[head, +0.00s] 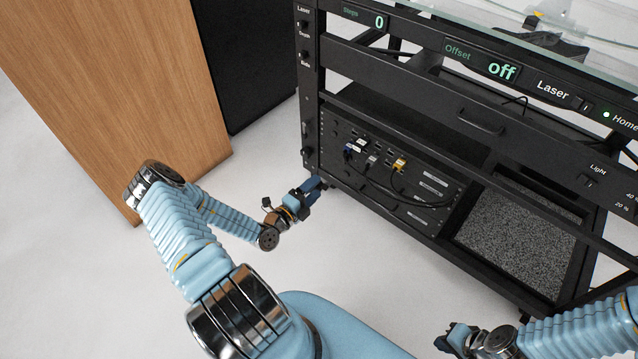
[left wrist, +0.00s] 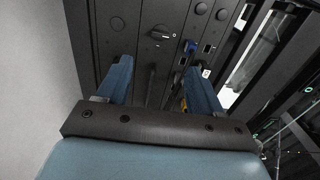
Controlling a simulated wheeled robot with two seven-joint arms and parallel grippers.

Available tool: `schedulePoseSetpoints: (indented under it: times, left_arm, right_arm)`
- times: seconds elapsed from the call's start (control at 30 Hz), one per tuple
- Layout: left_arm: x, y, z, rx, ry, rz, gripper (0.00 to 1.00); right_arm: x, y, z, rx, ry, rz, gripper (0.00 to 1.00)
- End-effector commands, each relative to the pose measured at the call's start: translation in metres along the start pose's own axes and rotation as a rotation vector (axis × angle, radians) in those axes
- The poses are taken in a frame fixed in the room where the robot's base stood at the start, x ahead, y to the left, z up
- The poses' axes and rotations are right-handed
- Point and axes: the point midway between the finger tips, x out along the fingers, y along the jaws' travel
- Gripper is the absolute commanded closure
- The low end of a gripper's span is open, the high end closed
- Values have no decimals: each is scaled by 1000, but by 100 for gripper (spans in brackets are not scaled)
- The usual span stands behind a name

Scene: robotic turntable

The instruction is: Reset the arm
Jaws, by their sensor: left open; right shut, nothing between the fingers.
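My left gripper (head: 314,188) is open beside the lower left corner post of the black turntable rack (head: 310,110). In the left wrist view its two blue fingers (left wrist: 158,82) stand apart, with nothing held between them. They point at a dark panel with round knobs (left wrist: 160,33) and a blue plug (left wrist: 190,46); whether they touch it I cannot tell.
A wooden cabinet (head: 120,80) stands at the left. White floor (head: 60,260) is clear around my left arm.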

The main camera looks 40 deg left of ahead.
Motion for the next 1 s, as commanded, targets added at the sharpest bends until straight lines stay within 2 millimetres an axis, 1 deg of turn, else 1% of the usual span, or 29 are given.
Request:
schedulePoseSetpoints:
  times: [0.47, 0.53, 0.57, 0.63, 0.67, 0.77, 0.8, 0.87, 0.9, 0.97, 1.0]
  left_arm:
    - [0, 0, 0, 0, 1, 0, 34]
    - [1, 0, -4, 6, 15, 1, 34]
    - [2, -1, -9, 14, 33, 3, 34]
    - [6, -2, -32, 53, 112, 10, 34]
    - [7, -3, -46, 80, 165, 14, 34]
    - [5, -5, -115, 226, 424, 21, 34]
    - [-2, -4, -148, 311, 560, 14, 34]
    - [-21, -2, -198, 465, 784, -9, 34]
    - [-39, 2, -229, 584, 942, -40, 34]
    - [-74, 9, -268, 794, 1199, -118, 34]
    - [-103, 16, -287, 967, 1387, -201, 34]
  right_arm:
    - [0, 0, 0, 0, 0, 0, 100]
    - [0, 0, 0, 0, 0, 0, 100]
    - [0, 0, 0, 0, 0, 0, 100]
    - [0, 0, 0, 0, 0, 0, 100]
    - [-1, 0, 0, 0, 0, 0, 100]
    - [-1, -1, 0, 0, 0, 0, 100]
    - [-2, -1, 0, 0, 0, 0, 100]
    - [-2, -1, 0, -1, -1, -1, 100]
    - [-2, -2, 0, -1, -1, -1, 100]
    - [-3, -2, 0, -1, -2, -1, 100]
    - [-4, -2, 1, -1, -2, -2, 100]
